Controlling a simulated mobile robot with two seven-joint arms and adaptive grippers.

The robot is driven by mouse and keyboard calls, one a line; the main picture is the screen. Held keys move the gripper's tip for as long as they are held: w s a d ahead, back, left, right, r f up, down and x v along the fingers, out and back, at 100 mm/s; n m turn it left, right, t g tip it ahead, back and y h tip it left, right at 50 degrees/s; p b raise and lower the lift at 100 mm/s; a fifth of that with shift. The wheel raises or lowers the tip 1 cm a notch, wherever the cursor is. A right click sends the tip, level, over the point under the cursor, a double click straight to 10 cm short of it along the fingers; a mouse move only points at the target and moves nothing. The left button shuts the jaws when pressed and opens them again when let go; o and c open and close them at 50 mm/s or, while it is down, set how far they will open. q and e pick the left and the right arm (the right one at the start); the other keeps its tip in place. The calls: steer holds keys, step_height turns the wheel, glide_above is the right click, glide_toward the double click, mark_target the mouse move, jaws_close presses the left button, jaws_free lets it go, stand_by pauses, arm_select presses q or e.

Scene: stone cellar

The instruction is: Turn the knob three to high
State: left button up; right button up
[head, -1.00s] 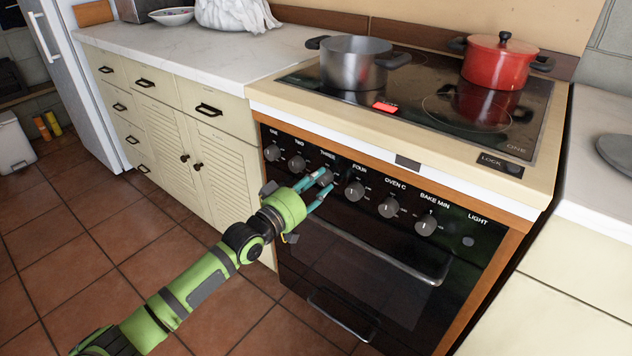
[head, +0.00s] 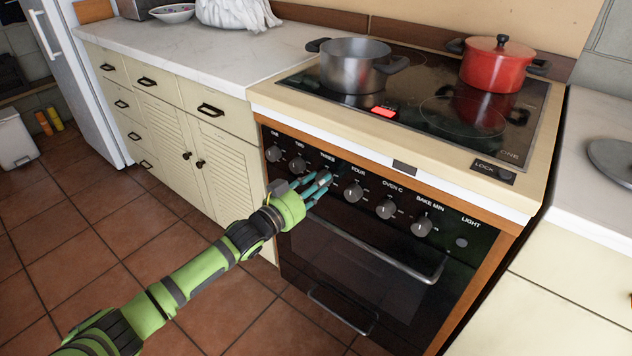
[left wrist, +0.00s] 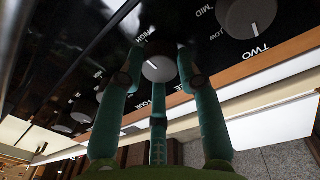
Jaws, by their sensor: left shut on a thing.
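Knob three (head: 325,178) is a grey round knob on the black oven panel, under the label THREE. My left gripper (head: 321,186) has its teal fingers around this knob and is shut on it; the fingers partly hide the knob in the head view. In the left wrist view the knob (left wrist: 158,69) shows between the fingertips. Its white mark points up and left in that picture, on the side where the word HIGH stands. My right gripper is out of view.
Knob four (head: 353,191) is close to the right of the fingers, and knob two (head: 298,165) is to the left. The oven door handle (head: 375,251) juts out below. A grey pot (head: 352,68) and a red pot (head: 495,68) stand on the cooktop.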

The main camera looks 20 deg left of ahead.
arm_select(q)
steer(key=shift+f, duration=0.3)
steer(key=o, duration=1.2)
steer(key=shift+c, duration=0.2)
steer(key=shift+r, duration=0.15)
steer(key=v, duration=1.2)
